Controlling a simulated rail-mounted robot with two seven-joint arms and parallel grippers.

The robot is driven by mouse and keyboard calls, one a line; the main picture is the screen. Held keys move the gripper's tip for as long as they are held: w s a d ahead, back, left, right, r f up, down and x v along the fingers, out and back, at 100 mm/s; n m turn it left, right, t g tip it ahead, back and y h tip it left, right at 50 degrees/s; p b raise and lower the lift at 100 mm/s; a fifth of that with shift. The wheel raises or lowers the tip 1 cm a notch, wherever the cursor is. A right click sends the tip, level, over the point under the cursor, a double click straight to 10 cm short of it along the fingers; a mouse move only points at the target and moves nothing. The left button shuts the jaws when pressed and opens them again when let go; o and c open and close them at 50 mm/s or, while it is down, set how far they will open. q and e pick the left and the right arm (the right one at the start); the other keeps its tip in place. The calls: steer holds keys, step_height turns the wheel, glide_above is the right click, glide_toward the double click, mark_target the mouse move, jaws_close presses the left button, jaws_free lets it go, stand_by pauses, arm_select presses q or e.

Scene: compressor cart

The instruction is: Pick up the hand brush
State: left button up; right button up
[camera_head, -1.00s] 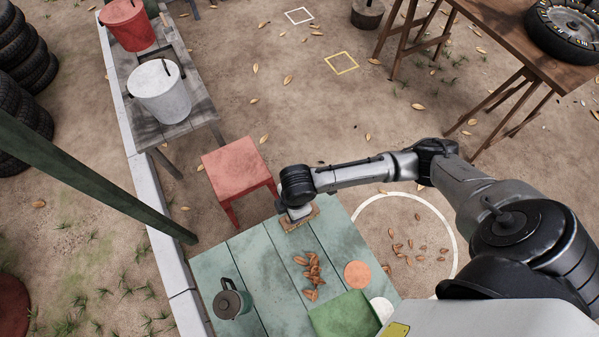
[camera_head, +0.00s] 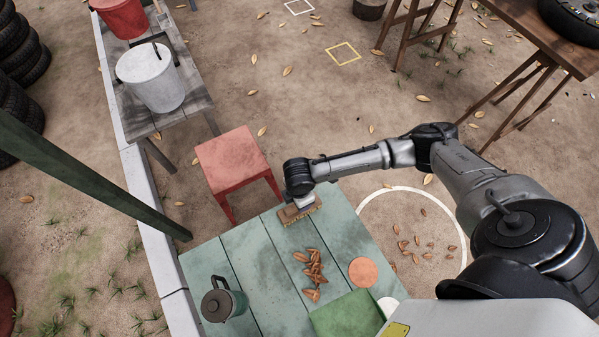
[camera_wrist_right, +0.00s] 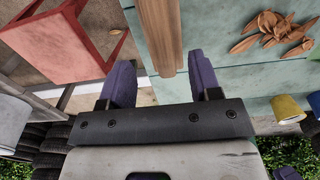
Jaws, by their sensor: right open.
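The hand brush (camera_head: 298,213), with a brown wooden back and paler bristles, lies at the far edge of the green plank table (camera_head: 262,262). My right gripper (camera_head: 303,200) hangs over it and partly hides it in the head view. In the right wrist view, the brush's wooden part (camera_wrist_right: 160,36) runs up the picture in line with the gap between the purple fingers. There the gripper (camera_wrist_right: 163,80) is open, with nothing clamped in it. I cannot tell the exact height of the fingers over the brush. My left gripper is not in view.
On the table are a leaf pile (camera_head: 314,273), a lidded pot (camera_head: 222,302), an orange disc (camera_head: 363,271) and a green tray (camera_head: 347,316). A red stool (camera_head: 232,160) stands just beyond the table's far edge. A dark post (camera_head: 90,175) crosses at left.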

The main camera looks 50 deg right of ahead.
mark_target(287, 215)
steer(key=shift+f+b, duration=0.5)
steer(key=shift+f, duration=0.45)
steer(key=f+b, duration=0.1)
steer(key=f, duration=0.1)
steer(key=f+b, duration=0.1)
steer(key=shift+s+f, duration=0.2)
steer(key=shift+f, duration=0.2)
steer(key=c, duration=0.9)
